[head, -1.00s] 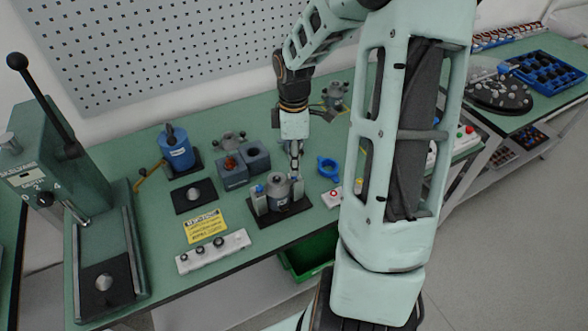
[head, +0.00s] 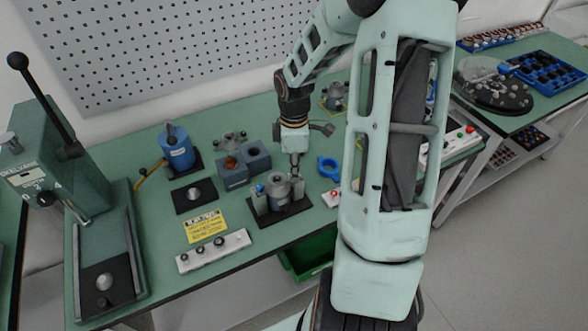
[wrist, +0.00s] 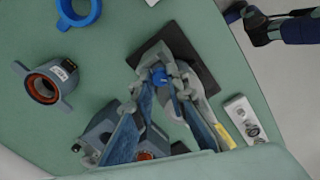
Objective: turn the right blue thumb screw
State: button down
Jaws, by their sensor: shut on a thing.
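The fixture has a black base plate (head: 288,211) with a round grey stator part (head: 280,186) between upright grey blocks. The left blue thumb screw (head: 260,188) stands clear on the fixture's left block. My gripper (head: 295,174) points down at the fixture's right block. In the wrist view the fingertips of my gripper (wrist: 159,70) are closed around the right blue thumb screw (wrist: 160,77). Only a small blue part of it shows between them. In the head view the fingers hide this screw. The base plate also shows in the wrist view (wrist: 201,65).
A blue ring (head: 328,167) lies right of the fixture. Dark grey blocks (head: 233,176) stand behind it to the left. A white button strip (head: 213,251) and yellow label (head: 206,226) lie at the front left. A green lever press (head: 62,165) stands far left.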

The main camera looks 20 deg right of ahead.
jog(key=m+b, duration=0.1)
jog(key=m, duration=0.2)
jog(key=shift+f, duration=0.1)
jog(key=shift+m, duration=1)
jog(key=c, duration=1.9)
grip_release()
